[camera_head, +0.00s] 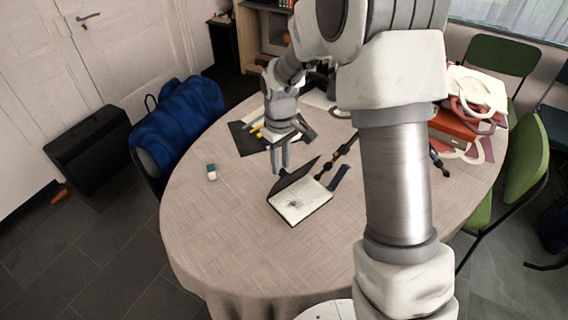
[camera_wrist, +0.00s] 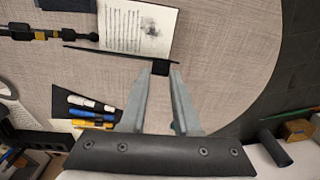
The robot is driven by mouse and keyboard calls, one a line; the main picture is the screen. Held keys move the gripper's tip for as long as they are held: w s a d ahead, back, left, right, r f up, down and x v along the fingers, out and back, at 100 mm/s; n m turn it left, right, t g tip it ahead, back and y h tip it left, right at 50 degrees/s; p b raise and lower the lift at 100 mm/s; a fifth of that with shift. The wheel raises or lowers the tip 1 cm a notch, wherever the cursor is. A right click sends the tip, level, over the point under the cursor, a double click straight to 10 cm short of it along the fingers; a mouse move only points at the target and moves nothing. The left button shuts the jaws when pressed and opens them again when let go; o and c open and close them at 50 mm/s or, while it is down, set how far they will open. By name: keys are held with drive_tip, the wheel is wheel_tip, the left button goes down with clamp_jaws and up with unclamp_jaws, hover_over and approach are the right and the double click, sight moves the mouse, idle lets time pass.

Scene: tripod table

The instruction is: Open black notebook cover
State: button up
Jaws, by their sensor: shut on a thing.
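The black notebook lies on the round table with its printed white page (camera_head: 300,202) showing. Its black cover (camera_head: 296,174) stands raised and tilted along the far side of the page. In the wrist view the cover (camera_wrist: 108,53) appears nearly edge-on beside the page (camera_wrist: 138,27). My gripper (camera_head: 281,172) points down at the cover's far left corner. In the wrist view the fingertips of my gripper (camera_wrist: 161,70) are closed around a small black part at the cover's end. The exact contact is small in both views.
A small teal and white eraser (camera_head: 211,172) lies to the left. A black strap-like item (camera_head: 339,178) lies right of the notebook. Several pens (camera_wrist: 92,112) lie on a dark sheet behind. Papers and a red box (camera_head: 455,125) stand at the right. The table's front left is clear.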

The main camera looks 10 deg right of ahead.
drive_tip(key=shift+w+a+r, duration=0.1)
drive_tip(key=shift+w+a, duration=0.1)
drive_tip(key=shift+w+a, duration=0.2)
drive_tip(key=shift+w, duration=0.1)
drive_tip(key=shift+w+a+r, duration=0.1)
drive_tip(key=shift+w+a, duration=0.05)
drive_tip(key=shift+w, duration=0.05)
clamp_jaws()
drive_tip(key=shift+w+a+p, duration=0.2)
drive_tip(key=shift+w+p, duration=0.1)
drive_tip(key=w+a, duration=0.2)
drive_tip(key=w, duration=0.1)
drive_tip(key=shift+w+a+p, duration=0.25)
drive_tip(key=shift+p, duration=0.15)
